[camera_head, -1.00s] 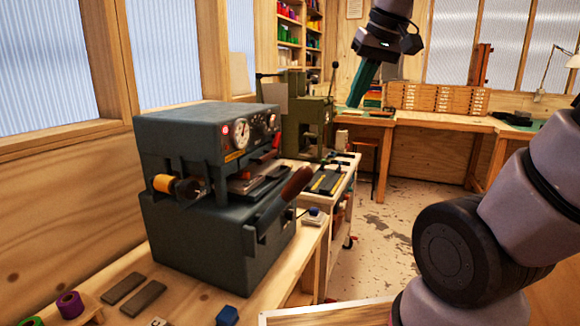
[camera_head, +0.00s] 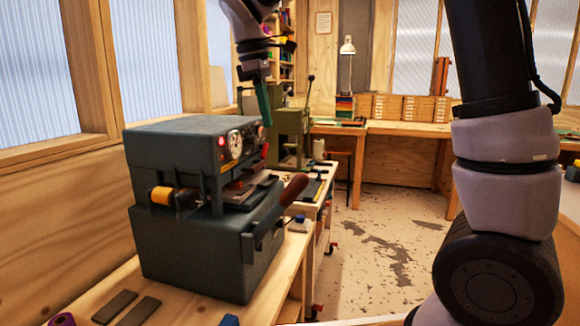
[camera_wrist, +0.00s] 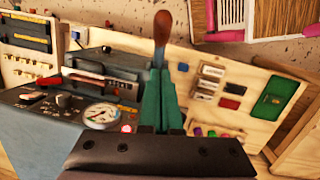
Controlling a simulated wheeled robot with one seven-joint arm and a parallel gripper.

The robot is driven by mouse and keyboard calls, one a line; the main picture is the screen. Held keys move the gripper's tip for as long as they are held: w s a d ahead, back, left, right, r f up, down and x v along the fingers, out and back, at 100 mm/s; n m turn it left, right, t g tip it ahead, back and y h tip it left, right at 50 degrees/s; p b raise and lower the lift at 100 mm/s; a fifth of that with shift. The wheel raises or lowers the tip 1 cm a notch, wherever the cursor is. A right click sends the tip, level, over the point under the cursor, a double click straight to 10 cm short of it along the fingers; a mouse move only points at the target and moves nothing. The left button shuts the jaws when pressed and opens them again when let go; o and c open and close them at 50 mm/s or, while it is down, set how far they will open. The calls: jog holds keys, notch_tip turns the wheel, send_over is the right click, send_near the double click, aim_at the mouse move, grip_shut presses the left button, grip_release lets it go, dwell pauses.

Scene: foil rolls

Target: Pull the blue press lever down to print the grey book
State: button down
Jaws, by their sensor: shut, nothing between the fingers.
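The blue-grey press (camera_head: 185,245) stands on the bench at the left. Its lever has a brown handle (camera_head: 293,189) that slants up and out at the front right. In the wrist view, the handle (camera_wrist: 162,27) shows just beyond the fingertips, and the fingers hide part of the lever shaft. My gripper (camera_head: 266,120) has green fingers pointing down by the press's front top edge, above the handle. In the wrist view, the gripper (camera_wrist: 158,78) is shut with nothing in it. I cannot clearly make out the grey book in the press opening.
A green press (camera_head: 290,130) stands behind on a cart. An orange roll (camera_head: 160,195) sits on the blue-grey press's left side. Dark bars (camera_head: 115,306) and a blue block (camera_head: 229,320) lie on the near bench. The floor at right is clear.

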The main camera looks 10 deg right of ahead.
jog(key=d+f, duration=0.1)
jog(key=f, duration=0.2)
jog(key=d+f, duration=0.1)
jog(key=f, duration=0.3)
jog(key=d+f, duration=0.2)
jog(key=f, duration=0.2)
jog(key=shift+f, duration=0.15)
jog(key=shift+d+f, duration=0.45)
jog(key=shift+d, duration=0.1)
jog(key=shift+s, duration=0.1)
